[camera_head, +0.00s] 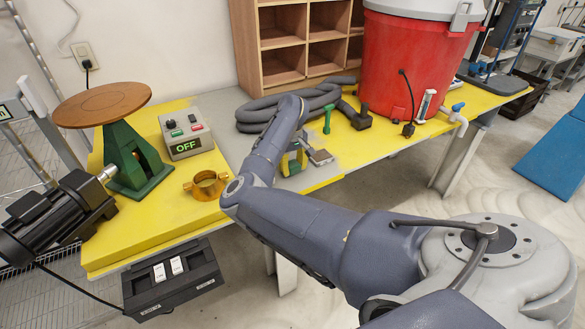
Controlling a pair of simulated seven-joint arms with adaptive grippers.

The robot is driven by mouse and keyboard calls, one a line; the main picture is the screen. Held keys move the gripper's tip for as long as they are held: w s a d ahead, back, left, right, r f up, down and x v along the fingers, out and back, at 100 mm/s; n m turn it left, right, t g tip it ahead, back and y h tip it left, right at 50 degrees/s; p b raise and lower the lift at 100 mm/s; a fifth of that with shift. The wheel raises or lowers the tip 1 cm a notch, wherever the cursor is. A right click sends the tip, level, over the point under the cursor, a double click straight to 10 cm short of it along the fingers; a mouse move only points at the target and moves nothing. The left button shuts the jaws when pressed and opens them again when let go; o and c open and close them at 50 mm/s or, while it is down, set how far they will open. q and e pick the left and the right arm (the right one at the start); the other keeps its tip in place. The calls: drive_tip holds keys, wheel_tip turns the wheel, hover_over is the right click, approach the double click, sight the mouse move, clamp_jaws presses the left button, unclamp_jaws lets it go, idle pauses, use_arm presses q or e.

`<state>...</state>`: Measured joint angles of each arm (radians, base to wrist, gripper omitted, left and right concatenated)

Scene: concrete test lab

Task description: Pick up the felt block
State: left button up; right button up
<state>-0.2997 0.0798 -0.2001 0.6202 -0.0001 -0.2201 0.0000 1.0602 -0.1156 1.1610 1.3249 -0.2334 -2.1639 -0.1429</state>
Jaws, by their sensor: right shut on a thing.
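My right arm reaches in from the right, bends at its elbow over the table's front edge, and goes up and back over the tabletop. Its gripper (301,146) is low over the grey middle of the table, largely hidden by my own wrist and forearm. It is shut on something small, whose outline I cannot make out. A small grey-brown flat-topped block (320,157) shows just right of the wrist; it may be the felt block, but I cannot tell for sure. Green and yellow parts (291,163) show beside it, partly covered. My left gripper is not in view.
On the yellow table (130,241) are a brass ring (207,185), a control box reading OFF (186,134), a green stand with round top (133,160), a coiled grey hose (262,112), a green-handled item (327,119) and a red drum (405,65). The front left strip is bare.

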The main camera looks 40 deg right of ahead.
sight(292, 164)
drive_tip(key=shift+c, duration=1.4)
wheel_tip(292, 164, up, 20)
drive_tip(key=o, duration=0.5)
drive_tip(key=c, duration=0.5)
